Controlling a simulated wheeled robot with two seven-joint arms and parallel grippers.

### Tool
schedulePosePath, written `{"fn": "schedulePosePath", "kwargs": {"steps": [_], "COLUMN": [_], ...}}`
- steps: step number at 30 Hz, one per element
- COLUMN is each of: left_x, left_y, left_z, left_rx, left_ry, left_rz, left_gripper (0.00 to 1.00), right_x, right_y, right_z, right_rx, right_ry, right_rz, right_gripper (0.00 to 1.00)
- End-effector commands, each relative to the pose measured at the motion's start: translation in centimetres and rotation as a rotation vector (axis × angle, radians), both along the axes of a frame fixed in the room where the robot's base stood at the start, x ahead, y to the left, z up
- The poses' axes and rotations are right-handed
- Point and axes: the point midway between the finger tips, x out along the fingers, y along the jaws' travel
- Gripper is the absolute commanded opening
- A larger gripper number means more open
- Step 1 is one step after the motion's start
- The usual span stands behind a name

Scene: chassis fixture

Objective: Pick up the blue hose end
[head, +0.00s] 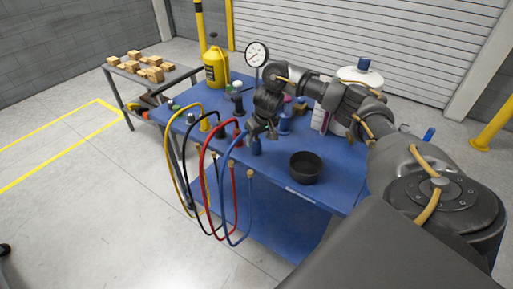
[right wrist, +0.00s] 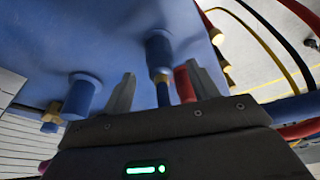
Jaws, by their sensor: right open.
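The blue hose (head: 223,205) loops down over the front edge of the table. One brass-tipped blue hose end (head: 250,173) hangs in front of that edge; the other runs up to the tabletop. My right gripper (head: 264,133) is above the tabletop, behind and above the hanging end, close to a blue upright fitting (head: 256,147). In the right wrist view its two fingers (right wrist: 161,92) are apart. A blue fitting with a brass collar (right wrist: 160,56) shows between and beyond them; I cannot tell whether they touch it. My left gripper is not in view.
Red (head: 202,165), black (head: 186,190) and yellow (head: 178,160) hoses hang left of the blue one. A black bowl (head: 306,168) stands right of my gripper. A gauge (head: 257,54) and yellow jug (head: 215,68) stand farther back on the blue table (head: 335,180).

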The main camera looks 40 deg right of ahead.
Motion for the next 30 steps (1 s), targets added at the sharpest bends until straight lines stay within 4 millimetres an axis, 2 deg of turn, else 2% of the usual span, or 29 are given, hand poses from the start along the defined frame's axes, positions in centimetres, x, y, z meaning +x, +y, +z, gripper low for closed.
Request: {"fn": "schedulePosePath", "kwargs": {"steps": [5,15,23,30], "left_x": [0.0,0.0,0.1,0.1], "left_y": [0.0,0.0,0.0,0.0], "left_z": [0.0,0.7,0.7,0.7], "left_rx": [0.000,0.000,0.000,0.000], "left_ry": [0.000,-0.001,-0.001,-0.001], "left_rz": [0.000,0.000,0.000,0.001], "left_gripper": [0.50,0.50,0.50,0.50], "right_x": [0.1,1.4,1.5,1.5], "right_y": [0.0,-0.2,-0.2,-0.2], "right_z": [-0.6,-4.7,-5.0,-5.0], "right_rx": [0.000,0.001,0.001,0.001], "right_ry": [0.002,0.001,0.000,0.000], "right_rz": [0.000,0.000,0.001,0.001], "right_gripper": [0.60,0.60,0.60,0.31]}}
